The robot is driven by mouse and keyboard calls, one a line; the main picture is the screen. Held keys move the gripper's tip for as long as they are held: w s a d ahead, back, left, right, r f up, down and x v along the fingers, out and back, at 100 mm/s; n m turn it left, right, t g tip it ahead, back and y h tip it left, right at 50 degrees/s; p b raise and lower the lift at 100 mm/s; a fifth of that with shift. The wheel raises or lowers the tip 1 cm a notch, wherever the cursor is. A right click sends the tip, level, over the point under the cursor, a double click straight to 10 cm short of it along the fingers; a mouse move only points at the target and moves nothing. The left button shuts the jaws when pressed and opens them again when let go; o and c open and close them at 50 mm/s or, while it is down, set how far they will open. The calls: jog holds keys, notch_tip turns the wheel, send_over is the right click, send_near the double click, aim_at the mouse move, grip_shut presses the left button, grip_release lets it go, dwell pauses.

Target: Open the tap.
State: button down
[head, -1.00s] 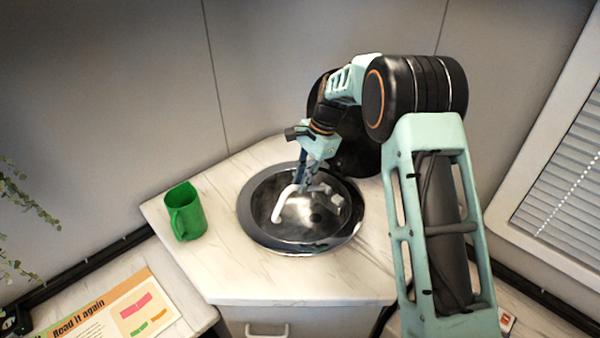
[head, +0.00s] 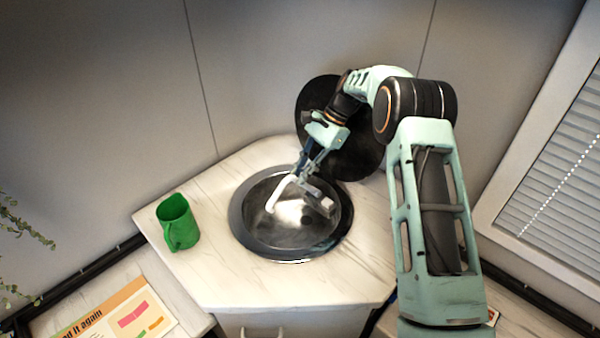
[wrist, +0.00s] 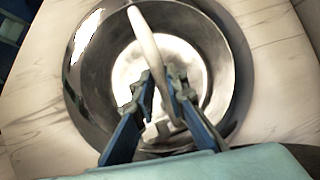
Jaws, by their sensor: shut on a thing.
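The tap's white curved spout (head: 280,192) stands over the round metal sink (head: 238,232), with a pale block-like part (head: 325,206) to its right. The spout (wrist: 146,38) also shows in the wrist view, running down between my fingertips. My gripper (head: 303,177) reaches down over the sink at the tap. In the wrist view my gripper (wrist: 164,82) has its two blue fingers close on either side of the tap, shut on it. The fingers partly hide the tap's lower part, so I cannot tell exactly which part they grip.
A green mug (head: 176,224) stands on the pale counter (head: 205,275), left of the sink. A black round panel (head: 352,158) rises behind the sink, near my arm. A printed sheet (head: 125,315) lies at lower left. Window blinds (head: 555,165) are at right.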

jog(key=c, duration=1.9)
grip_release()
jog(key=shift+c, duration=0.2)
jog(key=v, duration=0.7)
jog(key=shift+r, duration=0.25)
jog(key=shift+d, duration=0.15)
